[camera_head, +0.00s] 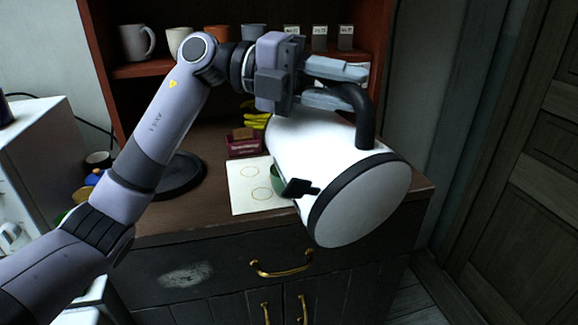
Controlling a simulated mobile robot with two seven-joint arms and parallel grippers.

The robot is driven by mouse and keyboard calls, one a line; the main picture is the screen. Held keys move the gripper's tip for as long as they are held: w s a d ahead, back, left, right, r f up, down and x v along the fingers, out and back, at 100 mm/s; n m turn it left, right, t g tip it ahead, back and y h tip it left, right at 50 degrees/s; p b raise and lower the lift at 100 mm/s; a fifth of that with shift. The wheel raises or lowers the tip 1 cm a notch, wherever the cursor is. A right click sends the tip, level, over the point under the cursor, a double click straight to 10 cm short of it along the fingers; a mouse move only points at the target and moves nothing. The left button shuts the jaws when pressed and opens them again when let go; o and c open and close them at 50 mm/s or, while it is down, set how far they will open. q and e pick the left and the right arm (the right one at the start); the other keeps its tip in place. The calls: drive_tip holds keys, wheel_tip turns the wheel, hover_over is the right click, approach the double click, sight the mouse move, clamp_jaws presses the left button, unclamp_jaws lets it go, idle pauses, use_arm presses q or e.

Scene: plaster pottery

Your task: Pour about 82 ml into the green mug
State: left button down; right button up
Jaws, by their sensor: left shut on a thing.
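A large white vessel (315,150) with a black base rim and a black handle (364,118) is in the middle right of the head view. It is tilted far over, with its flat base toward me. My left gripper (345,84) is shut on the black handle and holds the vessel above the cabinet top. The green mug (277,180) stands on a pale sheet behind the vessel, and only a sliver of its left side shows. The vessel's mouth and any liquid are hidden. My right gripper is not in view.
The pale sheet (241,198) with drawn circles lies on the wooden cabinet top (212,140). A round black base (182,178) stands to its left, and a dark red box (243,146) behind it. Shelves at the back hold a grey mug (137,42) and other cups.

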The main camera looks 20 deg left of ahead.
sight(358, 110)
use_arm(q)
drive_tip(key=shift+w+a+r+n+h+p, duration=0.4)
drive_tip(key=shift+a+r+h+p, duration=0.1)
drive_tip(key=shift+r, duration=0.2)
idle(2.0)
drive_tip(key=shift+m+y, duration=0.8)
drive_tip(key=shift+m, duration=0.1)
drive_tip(key=s+d+f+b, duration=0.1)
drive_tip(key=s+d+b, duration=0.1)
drive_tip(key=s+d+f+b, duration=0.2)
drive_tip(key=shift+f, duration=0.15)
drive_tip(key=shift+s+d+r+y+p, duration=0.25)
drive_tip(key=shift+s+d+y+p, duration=0.1)
drive_tip(key=shift+d+p, duration=0.1)
drive_tip(key=shift+s+d+f+m+t+y, duration=0.3)
drive_tip(key=shift+s+d+m+y, duration=0.15)
drive_tip(key=shift+s+d+m, duration=0.2)
drive_tip(key=shift+w, duration=0.1)
drive_tip(key=shift+d+p, duration=0.1)
drive_tip(key=shift+p, duration=0.2)
